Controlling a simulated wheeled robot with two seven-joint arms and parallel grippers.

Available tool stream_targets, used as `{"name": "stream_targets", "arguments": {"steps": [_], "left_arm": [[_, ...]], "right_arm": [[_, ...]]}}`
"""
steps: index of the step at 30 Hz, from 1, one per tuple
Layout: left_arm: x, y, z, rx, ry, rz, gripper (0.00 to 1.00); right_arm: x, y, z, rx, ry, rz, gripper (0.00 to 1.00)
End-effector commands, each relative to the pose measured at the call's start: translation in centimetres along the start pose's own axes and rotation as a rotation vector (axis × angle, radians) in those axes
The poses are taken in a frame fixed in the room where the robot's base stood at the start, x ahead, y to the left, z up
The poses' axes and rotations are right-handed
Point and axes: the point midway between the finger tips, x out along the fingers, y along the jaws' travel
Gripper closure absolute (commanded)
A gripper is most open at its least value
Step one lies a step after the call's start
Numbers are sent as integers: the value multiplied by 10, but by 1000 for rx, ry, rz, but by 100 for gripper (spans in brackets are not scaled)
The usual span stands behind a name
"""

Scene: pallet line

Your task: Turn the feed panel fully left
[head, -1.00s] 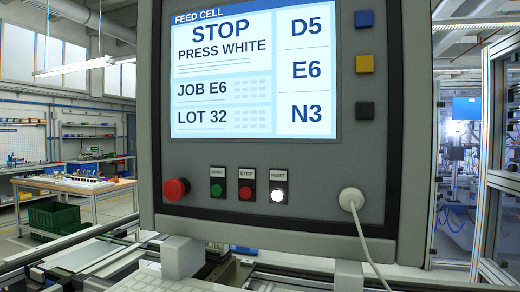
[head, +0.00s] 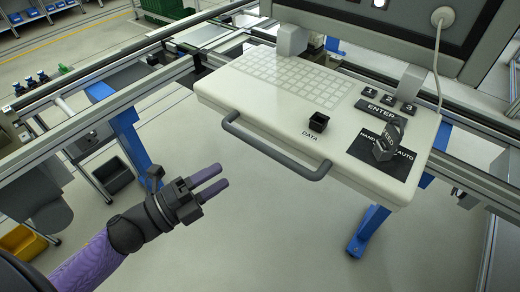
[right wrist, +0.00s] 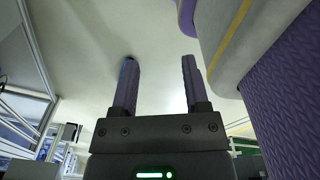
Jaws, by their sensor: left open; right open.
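The feed panel is a grey console. In the head view its lower edge (head: 400,40) shows at the top right, and its screen is out of view. Under it a white keyboard shelf (head: 270,110) juts toward me, with a dark bar handle (head: 272,152) along its front edge. My left gripper (head: 222,176) is open and empty, left of and apart from the handle, its fingers pointing right. My right gripper (right wrist: 158,62) is open and empty in the right wrist view. It is not seen in the head view.
The shelf carries a HAND/AUTO selector (head: 386,143), an ENTER key (head: 383,107), number keys and a black DATA socket (head: 319,122). Metal rails (head: 120,75) run behind and left. A blue leg (head: 369,231) stands below the shelf. A yellow bin (head: 22,242) is at lower left. Open floor lies under the shelf.

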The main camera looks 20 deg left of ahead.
Motion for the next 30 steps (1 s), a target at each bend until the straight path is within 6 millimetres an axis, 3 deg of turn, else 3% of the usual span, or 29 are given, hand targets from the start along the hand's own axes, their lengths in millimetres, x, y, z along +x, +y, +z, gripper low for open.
{"name": "stream_targets", "arguments": {"steps": [1, 3, 12, 16, 27, 30], "left_arm": [[4, -17, -8, 45, 48, -25, 42], [9, -26, -15, 77, 82, -44, 42], [75, -30, -20, 77, 81, -50, 42], [94, -29, -22, 73, 79, -48, 42], [104, -27, -23, 72, 79, -44, 42], [104, -27, -23, 72, 79, -44, 61]], "right_arm": [[-5, 0, -3, 1, 5, 0, 41], [-6, -1, -6, 3, 10, -1, 41], [-17, -4, -14, 8, 26, -6, 41], [-20, -3, -14, 8, 27, -6, 41], [-21, 2, -12, 3, 22, 1, 41], [-21, 3, -10, 2, 20, 4, 41]]}}
